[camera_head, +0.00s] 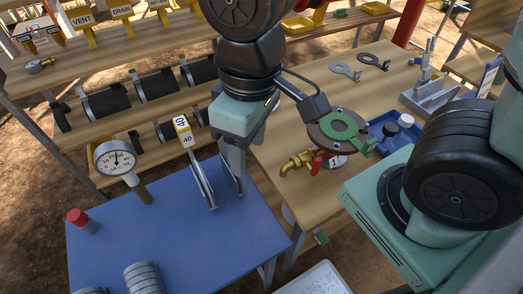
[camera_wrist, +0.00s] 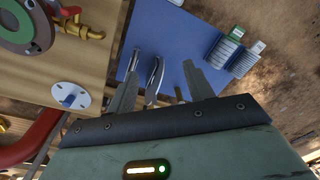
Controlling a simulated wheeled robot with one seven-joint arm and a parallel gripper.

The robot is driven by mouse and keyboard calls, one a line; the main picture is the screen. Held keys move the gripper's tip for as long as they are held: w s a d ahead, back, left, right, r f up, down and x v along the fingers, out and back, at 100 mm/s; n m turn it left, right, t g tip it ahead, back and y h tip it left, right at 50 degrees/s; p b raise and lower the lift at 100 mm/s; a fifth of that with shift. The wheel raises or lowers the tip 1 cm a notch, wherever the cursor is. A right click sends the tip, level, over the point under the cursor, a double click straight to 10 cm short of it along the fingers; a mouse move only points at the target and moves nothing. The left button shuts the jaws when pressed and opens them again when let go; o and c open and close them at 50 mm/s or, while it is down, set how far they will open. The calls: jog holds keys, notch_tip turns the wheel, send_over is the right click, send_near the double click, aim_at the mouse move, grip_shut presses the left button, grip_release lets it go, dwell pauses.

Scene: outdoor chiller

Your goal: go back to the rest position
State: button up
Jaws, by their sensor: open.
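My gripper (camera_head: 236,186) hangs over the right part of the blue table top, fingers pointing down. It also shows in the wrist view (camera_wrist: 161,58), fingers apart. A metal tool with a yellow-and-white tag (camera_head: 183,131) stands on the blue surface just left of my fingers. In the wrist view a shiny metal piece (camera_wrist: 154,76) appears between the fingers. I cannot tell whether they touch it. I see nothing clearly held.
The blue table (camera_head: 165,235) carries a dial gauge (camera_head: 116,158), a red-capped piece (camera_head: 78,217) and ribbed grey parts (camera_head: 142,277). The wooden bench (camera_head: 288,133) at right holds a green-ringed flange (camera_head: 338,128), a brass valve (camera_head: 298,162) and a blue tray (camera_head: 384,124). Shelves stand behind.

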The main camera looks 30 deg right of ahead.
jog(key=shift+s+d+f, duration=0.1)
jog(key=shift+s+d, duration=0.15)
jog(key=shift+s, duration=0.4)
jog(key=shift+s+d+f, duration=0.1)
jog(key=shift+s+d, duration=0.1)
jog(key=shift+s, duration=0.4)
